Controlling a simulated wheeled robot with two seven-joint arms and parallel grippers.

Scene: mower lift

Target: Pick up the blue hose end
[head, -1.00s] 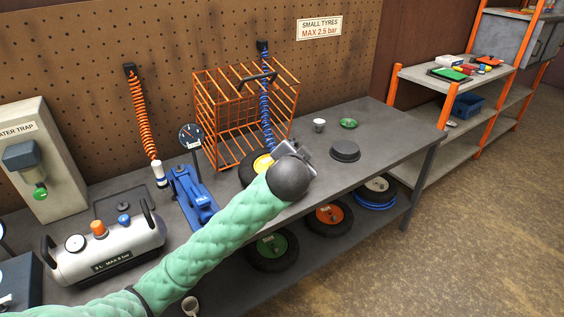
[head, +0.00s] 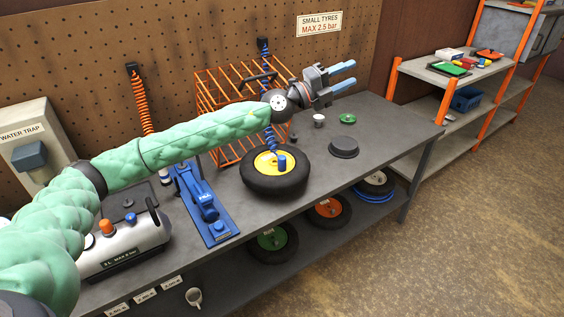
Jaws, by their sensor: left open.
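The blue coiled hose (head: 270,142) hangs from a holder on the pegboard and passes behind my left arm. Its blue cylindrical end (head: 282,162) shows low at the yellow hub of a black tyre (head: 262,183) on the bench; I cannot tell whether it touches the hub. My left gripper (head: 349,77) is open and empty. It points right, above the back of the bench, up and to the right of the hose end. My right gripper is not in view.
An orange wire cage (head: 213,78) stands behind my left arm. A blue foot pump (head: 207,205) is left of the tyre. A black disc (head: 344,146), a white cup (head: 319,121) and a green dish (head: 347,118) are on the right. The bench's front right is clear.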

